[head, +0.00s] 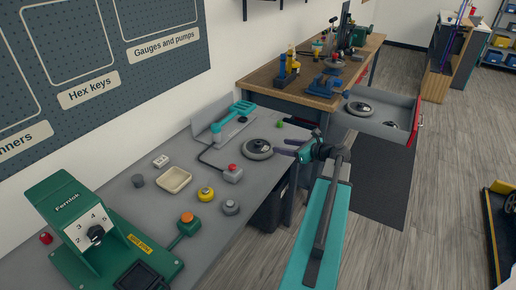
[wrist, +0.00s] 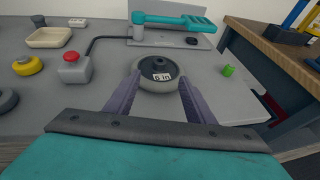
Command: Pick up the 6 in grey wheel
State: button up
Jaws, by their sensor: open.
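A grey wheel (head: 258,149) with a dark hub lies flat on the grey bench near its right end. In the wrist view the wheel (wrist: 157,73) is straight ahead, with a small white label on its hub that I cannot read surely. My gripper (head: 287,147) is open and empty, at the bench's right edge beside the wheel. In the wrist view its two purple fingers (wrist: 158,90) point at the wheel, one toward each side of its near rim. I cannot tell whether they touch it. Two other wheels (head: 359,108) (head: 390,125) lie in an open drawer.
Behind the wheel is a teal-handled tool (head: 236,113) on a grey plate. A red-button box (head: 232,173) with a cable stands left of the wheel; a small green piece (wrist: 228,71) lies to its right. A wooden workbench (head: 262,77) adjoins on the right.

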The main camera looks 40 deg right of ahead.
jog(key=p, duration=0.2)
send_near(257, 142)
jog(key=shift+w+a+f, duration=0.15)
jog(key=shift+w, duration=0.5)
jog(key=shift+w+f, duration=0.15)
jog(key=shift+w, duration=0.4)
jog(key=shift+p+x, duration=0.9)
jog(key=shift+x, duration=1.15)
jog(key=shift+s+f, duration=0.1)
jog(key=shift+f, duration=0.05)
grip_shut()
